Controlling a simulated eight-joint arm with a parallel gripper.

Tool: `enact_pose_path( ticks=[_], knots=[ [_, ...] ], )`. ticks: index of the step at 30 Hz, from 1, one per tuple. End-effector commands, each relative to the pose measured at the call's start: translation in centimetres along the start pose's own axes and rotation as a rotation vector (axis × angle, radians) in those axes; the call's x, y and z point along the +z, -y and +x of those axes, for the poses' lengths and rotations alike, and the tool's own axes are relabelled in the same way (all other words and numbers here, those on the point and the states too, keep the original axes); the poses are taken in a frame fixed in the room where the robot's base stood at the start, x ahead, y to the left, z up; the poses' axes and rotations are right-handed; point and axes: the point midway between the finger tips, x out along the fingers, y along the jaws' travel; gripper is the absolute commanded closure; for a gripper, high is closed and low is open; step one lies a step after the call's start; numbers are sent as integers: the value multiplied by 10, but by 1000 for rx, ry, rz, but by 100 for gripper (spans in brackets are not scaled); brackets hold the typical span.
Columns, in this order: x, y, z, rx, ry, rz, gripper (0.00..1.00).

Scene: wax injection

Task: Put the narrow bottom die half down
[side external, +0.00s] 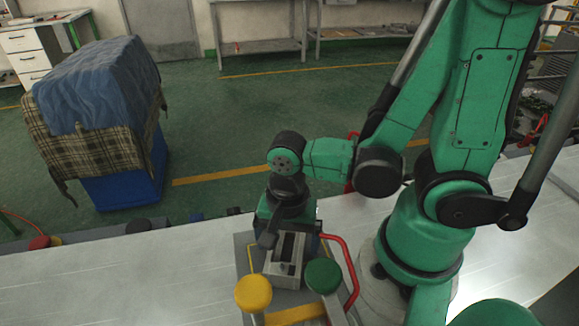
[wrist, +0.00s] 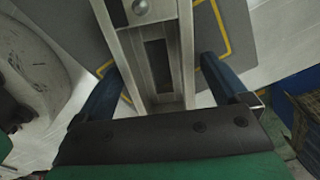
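The narrow bottom die half appears to be the grey metal block with a dark slot in its top (side external: 284,268), at the grey plate (side external: 245,285) in the side view. In the wrist view the metal block (wrist: 186,70) runs up from near my palm, with a round stud near the top. My gripper (side external: 286,232) is low over its far end, pointing down. In the wrist view the blue fingers of my gripper (wrist: 162,70) stand on either side of the block, with visible gaps. Whether the block's underside touches the plate is hidden.
A yellow knob (side external: 253,293) and a green knob (side external: 323,275) stand in front of the block. A red curved handle (side external: 350,265) is to the right. The pale table (side external: 110,270) is clear at left. A cloth-covered blue box (side external: 110,120) stands on the floor beyond.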

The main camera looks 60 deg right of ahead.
Motion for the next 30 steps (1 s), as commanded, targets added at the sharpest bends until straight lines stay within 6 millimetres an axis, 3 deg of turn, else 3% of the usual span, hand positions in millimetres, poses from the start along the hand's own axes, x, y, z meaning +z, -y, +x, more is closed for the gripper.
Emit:
enact_pose_path(
  ticks=[14,30],
  knots=[
    [0,1,-7,0,0,0,0],
    [0,0,-55,0,0,0,0]
  ],
)
